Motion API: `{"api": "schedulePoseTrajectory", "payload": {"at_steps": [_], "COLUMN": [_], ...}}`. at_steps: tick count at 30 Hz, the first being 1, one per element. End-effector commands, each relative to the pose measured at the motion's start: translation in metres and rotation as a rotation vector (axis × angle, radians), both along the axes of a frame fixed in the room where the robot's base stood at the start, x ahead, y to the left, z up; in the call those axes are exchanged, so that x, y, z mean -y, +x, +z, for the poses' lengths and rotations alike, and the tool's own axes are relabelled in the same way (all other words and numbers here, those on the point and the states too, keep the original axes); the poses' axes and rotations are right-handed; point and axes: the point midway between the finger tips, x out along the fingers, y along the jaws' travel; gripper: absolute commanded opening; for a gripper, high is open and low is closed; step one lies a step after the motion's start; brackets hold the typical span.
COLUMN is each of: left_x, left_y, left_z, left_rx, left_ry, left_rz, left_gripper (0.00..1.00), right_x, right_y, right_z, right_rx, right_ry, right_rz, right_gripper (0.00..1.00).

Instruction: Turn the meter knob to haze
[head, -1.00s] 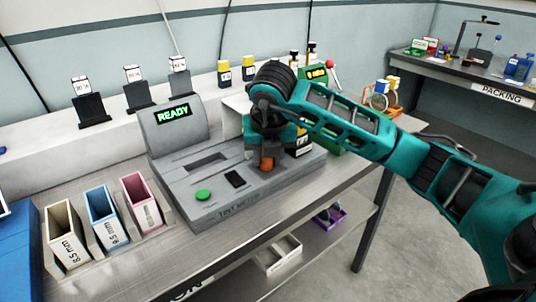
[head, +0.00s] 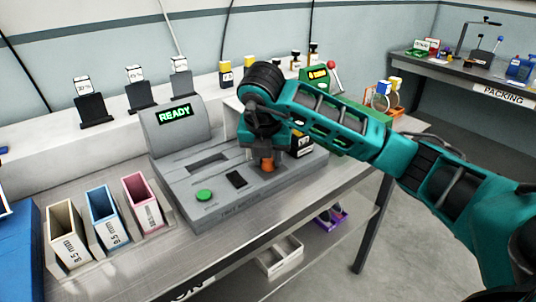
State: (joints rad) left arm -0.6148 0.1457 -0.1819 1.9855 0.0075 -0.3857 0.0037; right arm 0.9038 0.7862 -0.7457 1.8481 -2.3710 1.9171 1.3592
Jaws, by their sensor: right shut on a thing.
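The orange-brown knob (head: 267,164) is on the meter's right side. My right gripper (head: 267,155) points down over the knob and is shut on it, with the fingers mostly hidden by the wrist. The knob's labels and pointer cannot be read. My left gripper is not in view.
Three upright bins, cream (head: 67,236), blue (head: 107,216) and pink (head: 143,202), stand left of the meter. Black stands with labelled cards are on the white ledge behind. A green device (head: 345,139) with a red-tipped lever stands behind my right arm.

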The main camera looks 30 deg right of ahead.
Motion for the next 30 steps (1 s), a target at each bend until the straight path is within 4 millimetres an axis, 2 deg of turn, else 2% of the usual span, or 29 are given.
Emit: {"api": "schedulePoseTrajectory", "payload": {"at_steps": [1,8,18,23,30], "left_x": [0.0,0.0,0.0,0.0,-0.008], "left_y": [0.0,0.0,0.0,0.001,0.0], "left_z": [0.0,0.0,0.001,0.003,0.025], "left_rx": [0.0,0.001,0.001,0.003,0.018], "left_ry": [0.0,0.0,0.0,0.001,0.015], "left_rz": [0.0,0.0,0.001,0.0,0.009], "left_gripper": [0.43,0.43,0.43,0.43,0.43], "right_x": [0.0,0.0,-0.001,-0.007,-0.019], "right_y": [0.0,0.0,-0.001,-0.007,-0.023], "right_z": [0.0,0.0,0.005,0.028,0.084], "right_rx": [0.001,0.001,0.001,0.006,0.006], "right_ry": [0.0,0.0,0.0,0.001,-0.004], "right_rz": [-0.002,-0.001,0.0,0.003,0.002], "right_gripper": [0.34,0.56,0.57,0.57,0.57]}}
